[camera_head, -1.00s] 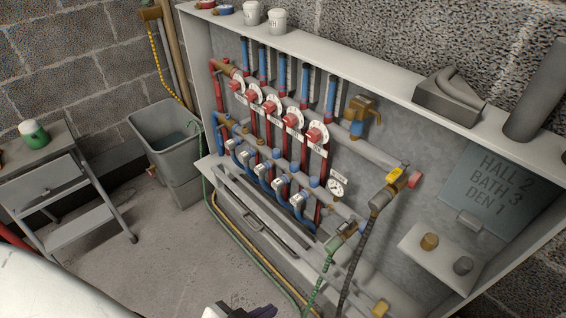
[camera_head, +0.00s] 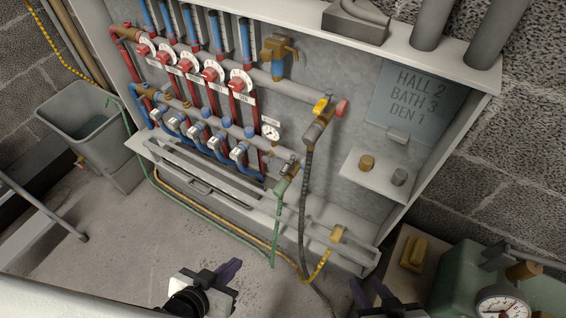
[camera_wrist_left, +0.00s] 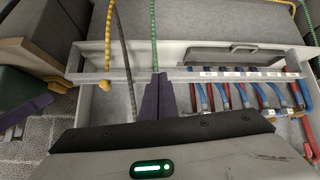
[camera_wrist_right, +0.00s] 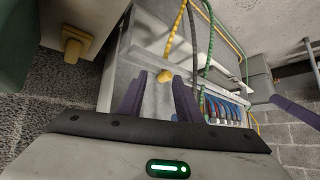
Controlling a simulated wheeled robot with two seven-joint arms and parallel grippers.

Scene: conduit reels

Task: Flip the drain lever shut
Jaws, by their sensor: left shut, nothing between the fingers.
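A brass valve with a yellow lever (camera_head: 321,105) and a red knob sits at the right end of the upper manifold bar, with a dark hose below it. A second valve (camera_head: 288,170) ends the lower manifold bar, with a green hose (camera_head: 277,225) hanging from it. I cannot tell from labels which one is the drain lever. My left gripper (camera_head: 230,272) is shut and empty, low in front of the cabinet; its closed purple fingers show in the left wrist view (camera_wrist_left: 157,97). My right gripper (camera_head: 372,296) is partly cut off by the lower edge; its fingers are apart and empty in the right wrist view (camera_wrist_right: 159,95).
A grey bucket (camera_head: 85,125) stands at the left. A small shelf (camera_head: 375,180) with two plugs juts from the cabinet's right. A green machine with a gauge (camera_head: 503,308) stands at lower right. Hoses trail over the floor before the cabinet. Air between grippers and manifold looks clear.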

